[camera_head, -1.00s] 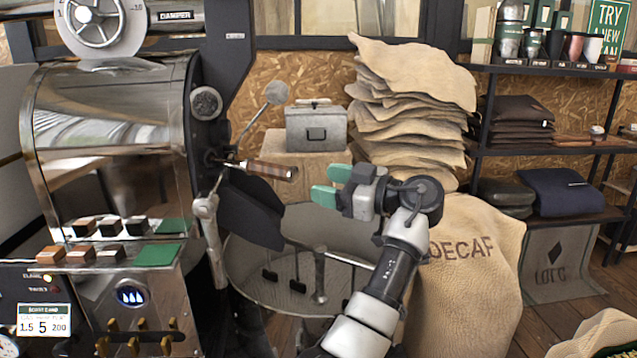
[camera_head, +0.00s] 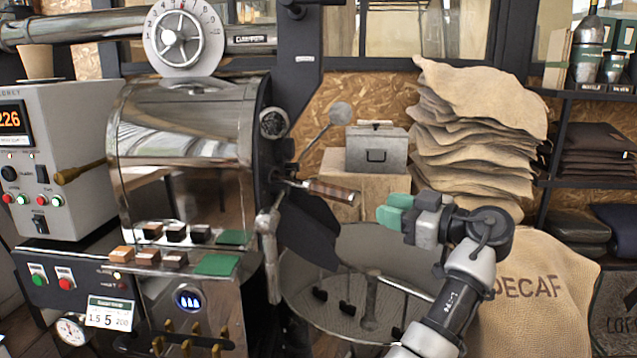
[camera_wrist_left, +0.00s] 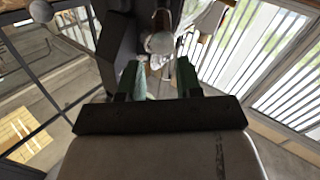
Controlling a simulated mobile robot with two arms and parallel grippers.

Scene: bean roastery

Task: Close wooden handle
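The wooden handle (camera_head: 332,191) is a brown grip with metal ends on a lever at the right side of the shiny roaster drum (camera_head: 185,150). It points right and slightly down. My left gripper (camera_head: 393,209) is right of the handle and a little lower in the head view, apart from it, its green fingers pointing left. The left wrist view shows the fingers (camera_wrist_left: 159,80) spread with a gap between them and nothing clearly held. My right gripper is not in view.
The round cooling tray (camera_head: 300,300) is below the handle and gripper. A black chute (camera_head: 308,235) hangs under the handle. A grey metal box (camera_head: 377,150) stands on a block behind. Stacked sacks (camera_head: 475,125) and a DECAF sack (camera_head: 545,300) are to the right.

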